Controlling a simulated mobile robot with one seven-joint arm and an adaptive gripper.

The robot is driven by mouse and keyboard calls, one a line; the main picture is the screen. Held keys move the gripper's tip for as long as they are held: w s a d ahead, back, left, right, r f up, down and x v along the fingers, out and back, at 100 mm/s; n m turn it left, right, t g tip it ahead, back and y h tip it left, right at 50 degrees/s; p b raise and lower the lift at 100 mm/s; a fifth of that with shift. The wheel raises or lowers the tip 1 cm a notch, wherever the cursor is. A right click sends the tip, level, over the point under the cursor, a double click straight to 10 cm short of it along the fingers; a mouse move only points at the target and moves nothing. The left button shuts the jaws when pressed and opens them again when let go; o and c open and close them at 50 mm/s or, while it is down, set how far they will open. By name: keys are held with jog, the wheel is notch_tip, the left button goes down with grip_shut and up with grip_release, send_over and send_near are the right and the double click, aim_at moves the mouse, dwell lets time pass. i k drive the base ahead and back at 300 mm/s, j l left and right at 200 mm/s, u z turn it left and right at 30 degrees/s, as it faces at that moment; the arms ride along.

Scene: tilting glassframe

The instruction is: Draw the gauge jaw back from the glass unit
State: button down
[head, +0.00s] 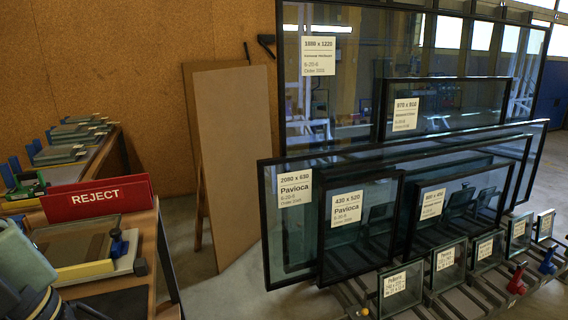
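I cannot tell which unit the task means. I cannot pick out a gauge jaw for certain; a red clamp-like piece (516,280) and a blue one (547,262) sit among the front panes. Another blue piece (118,242) stands by a framed pane (75,240) on the left bench. My gripper is not in view.
A red REJECT sign (96,198) stands on the left bench (140,225). Further glass pieces (62,152) and a green tool (28,186) lie behind it. A brown board (232,160) leans on the wall. Narrow floor shows between bench and rack. Part of my arm fills the lower left.

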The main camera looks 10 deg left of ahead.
aim_at(119, 247)
jog(key=u, duration=1.55)
